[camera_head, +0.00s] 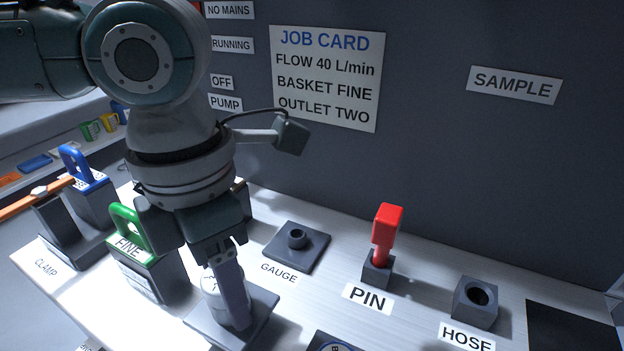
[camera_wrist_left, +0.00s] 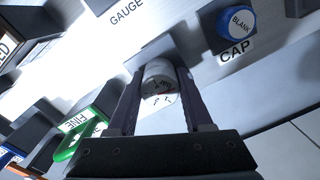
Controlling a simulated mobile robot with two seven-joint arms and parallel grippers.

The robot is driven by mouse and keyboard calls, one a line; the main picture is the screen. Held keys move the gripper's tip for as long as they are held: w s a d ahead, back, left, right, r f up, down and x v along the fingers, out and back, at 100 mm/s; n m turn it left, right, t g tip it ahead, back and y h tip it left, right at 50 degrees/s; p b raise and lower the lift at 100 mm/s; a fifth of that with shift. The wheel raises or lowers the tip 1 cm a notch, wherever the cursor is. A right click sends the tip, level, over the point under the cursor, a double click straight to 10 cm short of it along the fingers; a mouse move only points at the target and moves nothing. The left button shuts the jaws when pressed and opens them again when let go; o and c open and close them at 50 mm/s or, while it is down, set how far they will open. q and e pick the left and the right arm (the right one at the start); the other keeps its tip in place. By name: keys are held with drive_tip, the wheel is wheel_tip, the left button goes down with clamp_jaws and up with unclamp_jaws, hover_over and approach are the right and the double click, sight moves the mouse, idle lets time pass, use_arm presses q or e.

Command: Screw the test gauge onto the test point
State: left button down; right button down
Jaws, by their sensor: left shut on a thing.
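The test gauge (camera_head: 211,283) is a small pale cylinder with a dial face. It shows between the fingers in the left wrist view (camera_wrist_left: 158,84). My left gripper (camera_head: 231,293) points down and is shut on the gauge, one finger on each side. The gauge is over a dark square plate (camera_head: 262,303), which also shows behind it in the left wrist view (camera_wrist_left: 150,50). The plate looks like the test point, but its label is out of view. The gauge's lower end is hidden, so I cannot tell whether it is threaded on. My right gripper is not in view.
The stand labelled GAUGE (camera_head: 297,247) holds only a short round post. A green-handled FINE block (camera_head: 150,270) stands close left of the gripper. A blue cap (camera_wrist_left: 236,22) sits close right in the wrist view. A red pin (camera_head: 385,235) and hose socket (camera_head: 475,302) stand right.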

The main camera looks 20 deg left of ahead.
use_arm(q)
drive_tip(key=shift+c, duration=1.2)
unclamp_jaws()
